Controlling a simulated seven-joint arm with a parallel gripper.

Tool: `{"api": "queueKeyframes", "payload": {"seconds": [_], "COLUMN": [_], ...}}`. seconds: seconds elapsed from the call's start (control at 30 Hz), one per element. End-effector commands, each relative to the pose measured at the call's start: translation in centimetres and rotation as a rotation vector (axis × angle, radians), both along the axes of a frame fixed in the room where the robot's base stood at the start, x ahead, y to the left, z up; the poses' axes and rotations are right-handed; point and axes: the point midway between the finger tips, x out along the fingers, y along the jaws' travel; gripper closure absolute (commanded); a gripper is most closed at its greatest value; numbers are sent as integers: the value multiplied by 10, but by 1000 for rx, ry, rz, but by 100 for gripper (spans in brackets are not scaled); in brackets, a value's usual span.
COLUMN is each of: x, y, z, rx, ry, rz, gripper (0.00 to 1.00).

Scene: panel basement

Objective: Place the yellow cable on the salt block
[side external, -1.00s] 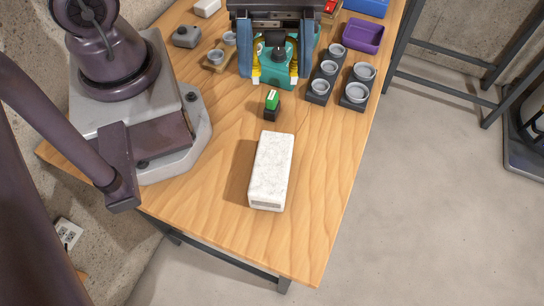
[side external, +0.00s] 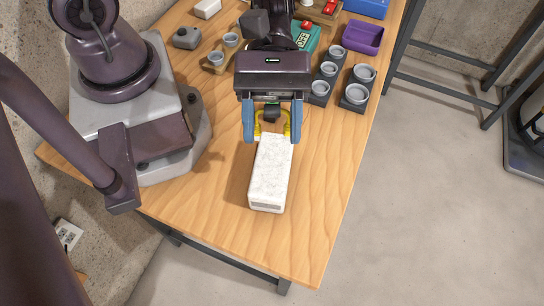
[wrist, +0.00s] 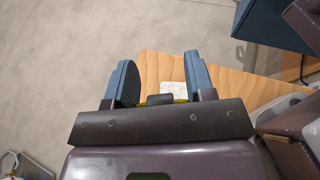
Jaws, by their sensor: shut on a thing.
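My gripper (side external: 272,136) is shut on the yellow cable (side external: 258,124), its blue fingers to either side of the cable loop. The white salt block (side external: 269,180) lies flat on the wooden table, and the held cable is at its far end. I cannot tell whether the cable touches the block. In the wrist view, a strip of the yellow cable (wrist: 181,101) shows between the fingers, mostly hidden by the gripper body. A corner of the salt block (wrist: 172,88) shows beyond it.
Grey cups in dark holders (side external: 355,93) stand to the right of the gripper, near a purple tray (side external: 362,36). A teal device (side external: 306,38) is behind the arm. The table (side external: 205,218) around the block's near end is clear.

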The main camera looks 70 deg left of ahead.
Motion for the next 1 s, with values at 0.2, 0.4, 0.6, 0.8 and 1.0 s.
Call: {"api": "queueKeyframes", "payload": {"seconds": [0.2, 0.4, 0.6, 0.8, 1.0], "x": [-1, 0, -1, 0, 0], "y": [0, 0, 0, 0, 0], "z": [-29, -45, -71, -78, -77], "rx": [0, 0, 1, 0, 1], "ry": [5, 5, 5, -1, 0], "rz": [-1, 1, 0, -1, -1], "gripper": [73, 73, 73, 73, 30]}}
